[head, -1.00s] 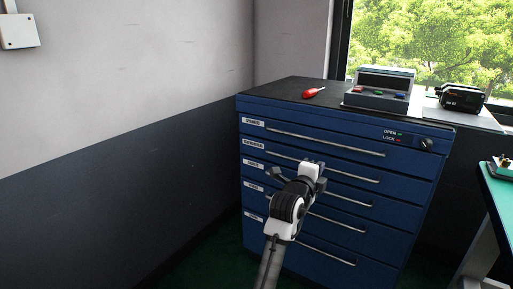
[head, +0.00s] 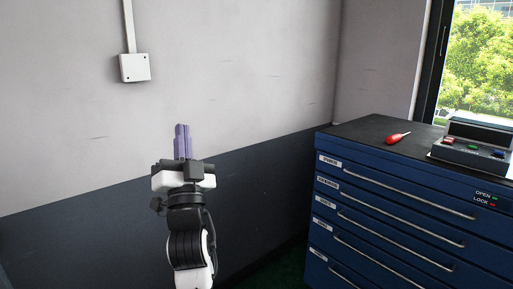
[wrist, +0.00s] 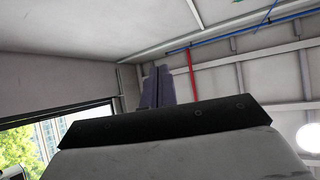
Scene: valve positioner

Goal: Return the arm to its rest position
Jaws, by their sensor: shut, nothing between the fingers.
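My gripper (head: 183,142) is raised in front of the wall, left of the cabinet, in the head view. Its purple fingers point up and are together with nothing between them. The fingers also show in the wrist view (wrist: 157,87), against the upper wall and ceiling. My arm comes up from the bottom edge of the head view and touches nothing that I can see.
A blue drawer cabinet (head: 385,215) stands to the right, its drawers shut. A red screwdriver (head: 397,138) and a grey box with coloured buttons (head: 473,148) lie on its top. A white wall box (head: 134,67) is at upper left. The space around my gripper looks clear.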

